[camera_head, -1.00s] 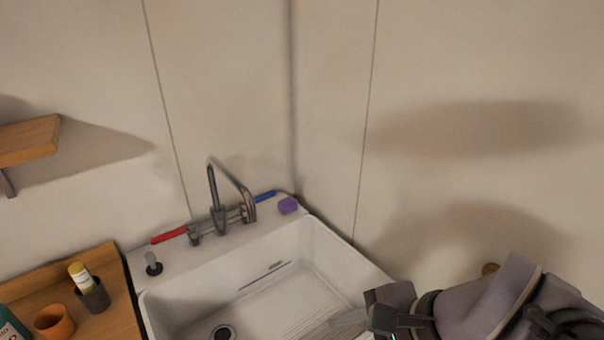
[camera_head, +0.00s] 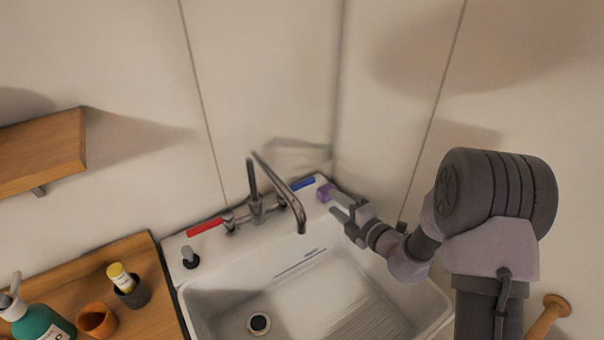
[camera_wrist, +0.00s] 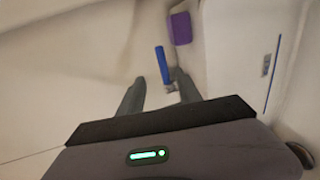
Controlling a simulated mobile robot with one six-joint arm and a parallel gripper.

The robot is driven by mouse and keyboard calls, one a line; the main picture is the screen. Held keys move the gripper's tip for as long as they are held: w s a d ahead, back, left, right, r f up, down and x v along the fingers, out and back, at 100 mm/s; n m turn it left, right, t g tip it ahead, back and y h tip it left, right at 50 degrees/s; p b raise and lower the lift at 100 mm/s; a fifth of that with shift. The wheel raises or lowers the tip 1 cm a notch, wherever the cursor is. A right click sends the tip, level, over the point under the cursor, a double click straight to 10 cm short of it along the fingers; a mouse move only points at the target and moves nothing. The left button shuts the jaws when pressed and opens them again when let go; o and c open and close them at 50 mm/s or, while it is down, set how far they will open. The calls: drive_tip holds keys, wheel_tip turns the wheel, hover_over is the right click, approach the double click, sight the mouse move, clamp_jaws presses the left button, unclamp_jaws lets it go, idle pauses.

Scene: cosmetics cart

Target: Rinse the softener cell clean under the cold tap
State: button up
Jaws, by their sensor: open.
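The tap (camera_head: 256,206) at the back of the white sink has a curved spout, a red lever (camera_head: 206,227) on the left and a blue lever (camera_head: 302,184) on the right. My gripper (camera_head: 335,205) is open and empty over the sink's back right corner, beside a purple block (camera_head: 324,194). In the wrist view, the blue lever (camera_wrist: 162,64) lies ahead of and between my gripper's fingers (camera_wrist: 160,92), apart from them; the purple block (camera_wrist: 181,27) is beyond it. I cannot tell which object is the softener cell.
The sink (camera_head: 215,290) has a drain and a ribbed right side. A wooden counter (camera_head: 150,262) at left holds a green pump bottle (camera_head: 42,325), an orange cup (camera_head: 97,319) and a grey cup (camera_head: 133,294) with a yellow-topped container. A wooden shelf (camera_head: 40,155) hangs above.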

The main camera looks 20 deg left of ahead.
sight(308, 184)
drive_tip(key=b+x, duration=0.1)
drive_tip(key=x, duration=0.3)
drive_tip(key=b+x, duration=0.1)
drive_tip(key=x, duration=0.4)
drive_tip(key=b+x, duration=0.1)
drive_tip(key=x, duration=0.4)
drive_tip(key=shift+a+f, duration=0.2)
drive_tip(key=shift+f, duration=0.1)
drive_tip(key=shift+w+a, duration=0.3)
drive_tip(key=shift+a, duration=0.1)
clamp_jaws()
